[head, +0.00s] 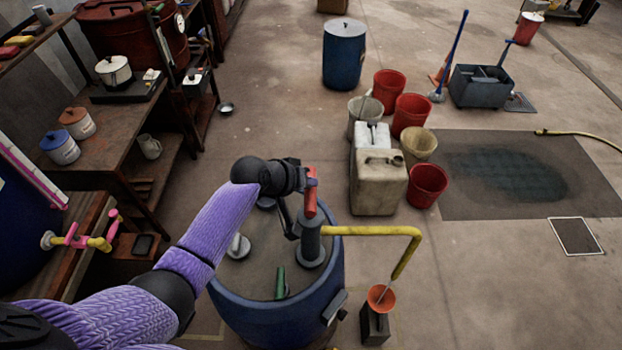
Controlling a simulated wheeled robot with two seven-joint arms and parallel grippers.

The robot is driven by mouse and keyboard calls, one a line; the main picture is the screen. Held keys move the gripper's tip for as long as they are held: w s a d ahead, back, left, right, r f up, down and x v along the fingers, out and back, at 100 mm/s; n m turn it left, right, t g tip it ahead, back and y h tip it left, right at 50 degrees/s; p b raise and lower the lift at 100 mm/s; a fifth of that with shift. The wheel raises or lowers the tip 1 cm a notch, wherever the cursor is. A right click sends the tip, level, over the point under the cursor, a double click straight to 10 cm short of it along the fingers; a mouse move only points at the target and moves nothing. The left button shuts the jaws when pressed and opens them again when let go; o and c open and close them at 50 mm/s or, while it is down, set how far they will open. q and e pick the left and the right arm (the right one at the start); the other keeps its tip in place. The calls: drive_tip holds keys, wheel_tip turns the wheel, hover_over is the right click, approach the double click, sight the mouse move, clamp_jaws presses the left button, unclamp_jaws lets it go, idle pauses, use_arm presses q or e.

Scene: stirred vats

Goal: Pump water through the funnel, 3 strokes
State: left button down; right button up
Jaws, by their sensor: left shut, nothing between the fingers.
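A blue vat (236,325) stands at the bottom centre with a dark lid. A grey hand pump (311,243) rises from its lid, with a red handle (310,203) on top. A yellow spout pipe (368,231) runs right from the pump and bends down to an orange funnel (381,296). The funnel sits in the top of a dark container (374,328) on the floor beside the vat. My left gripper (308,178) is shut and empty at the upper end of the red handle; I cannot tell whether they touch. My right gripper is not in view.
Beige jerrycans (378,190) and several buckets, one red (427,186), stand beyond the vat. A wooden bench (105,135) with pots lines the left. A pink-handled yellow tap (80,240) is at far left. Floor right of the funnel is clear.

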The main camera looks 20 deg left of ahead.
sight(308, 198)
use_arm(q)
drive_tip(key=shift+s+f+b, duration=0.1)
drive_tip(key=shift+f+b, duration=2.05)
drive_tip(key=shift+f, duration=0.65)
idle(1.7)
drive_tip(key=shift+r, duration=0.1)
wheel_tip(308, 198, up, 7)
drive_tip(key=p, duration=0.7)
wheel_tip(308, 198, up, 6)
drive_tip(key=p, duration=0.6)
drive_tip(key=shift+p, duration=0.3)
idle(1.2)
